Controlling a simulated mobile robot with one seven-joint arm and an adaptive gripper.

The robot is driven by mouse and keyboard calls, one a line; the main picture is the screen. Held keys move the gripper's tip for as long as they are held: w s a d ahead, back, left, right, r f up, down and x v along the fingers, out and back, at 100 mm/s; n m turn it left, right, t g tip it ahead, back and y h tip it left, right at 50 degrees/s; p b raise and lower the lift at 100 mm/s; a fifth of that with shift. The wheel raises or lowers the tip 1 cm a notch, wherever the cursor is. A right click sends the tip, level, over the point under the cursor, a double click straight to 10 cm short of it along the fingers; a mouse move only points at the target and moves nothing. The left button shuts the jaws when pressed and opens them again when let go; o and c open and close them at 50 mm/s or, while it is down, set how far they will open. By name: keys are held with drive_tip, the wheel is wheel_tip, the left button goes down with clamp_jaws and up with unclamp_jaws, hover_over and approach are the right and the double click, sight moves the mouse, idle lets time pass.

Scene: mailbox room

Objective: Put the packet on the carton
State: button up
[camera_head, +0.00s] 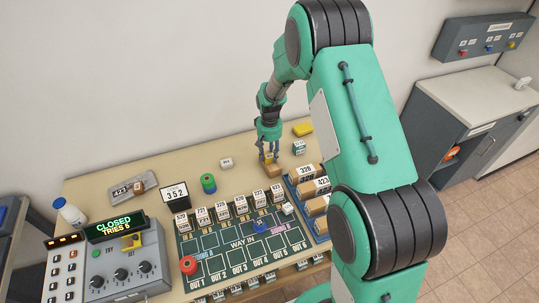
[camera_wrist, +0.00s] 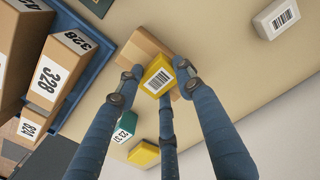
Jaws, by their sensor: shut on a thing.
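The packet (camera_wrist: 158,77) is a small yellow block with a white barcode label. My gripper (camera_wrist: 158,78) is shut on it, with the blue-grey fingers around its sides. In the head view the packet (camera_head: 268,157) shows between the fingertips of my gripper (camera_head: 269,154). The carton, a plain brown box (camera_wrist: 144,50), lies directly under the packet in the wrist view. In the head view the carton (camera_head: 274,170) stands on the table just below the fingertips. The packet overlaps the carton's top; I cannot tell whether they touch. Part of the carton is hidden by the packet and fingers.
A teal box (camera_head: 299,147) and another yellow block (camera_head: 302,129) stand to the right, close by. A blue tray (camera_wrist: 101,57) of numbered cartons is nearby. A white box (camera_head: 226,163) and green cylinder (camera_head: 208,183) stand left. A green board (camera_head: 240,243) fills the front.

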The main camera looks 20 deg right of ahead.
sight(270, 156)
drive_tip(key=shift+f, duration=0.15)
drive_tip(key=o, duration=1.2)
wheel_tip(270, 156, up, 12)
drive_tip(key=shift+r+p, duration=0.2)
drive_tip(key=shift+p, duration=0.35)
